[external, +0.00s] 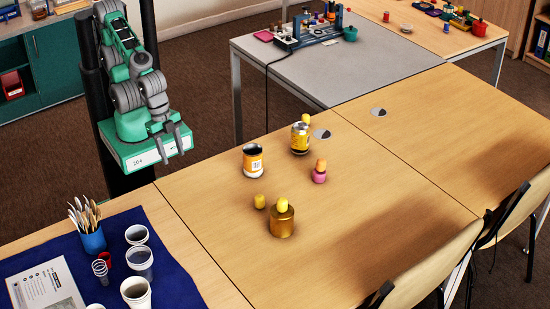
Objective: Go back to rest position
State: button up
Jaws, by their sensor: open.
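My gripper (174,142) is at the left of the external view, at the end of my folded green and grey arm. Its two grey fingers point down and stand apart, with nothing seen between them. It is held in front of my column, beyond the far edge of the wooden table (345,230). No object touches it. On the table stand a white and orange can (253,163), a yellow can (299,140) with a yellow piece (305,118) at its top, and a gold jar (282,222) with a yellow piece on top.
A pink and orange piece (319,174) and a small yellow piece (259,201) are also on the table. A blue mat (180,273) holds white cups (137,235) and a blue brush pot (93,240). Chairs (425,265) stand at the near right.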

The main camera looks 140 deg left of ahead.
notch_tip(320, 180, up, 9)
jog(key=s+d+m+p, duration=0.1)
jog(key=d+p, duration=0.1)
jog(key=p, duration=0.5)
jog(key=shift+s+f+h, duration=0.15)
jog(key=shift+s+h, duration=0.15)
jog(key=shift+s, duration=0.05)
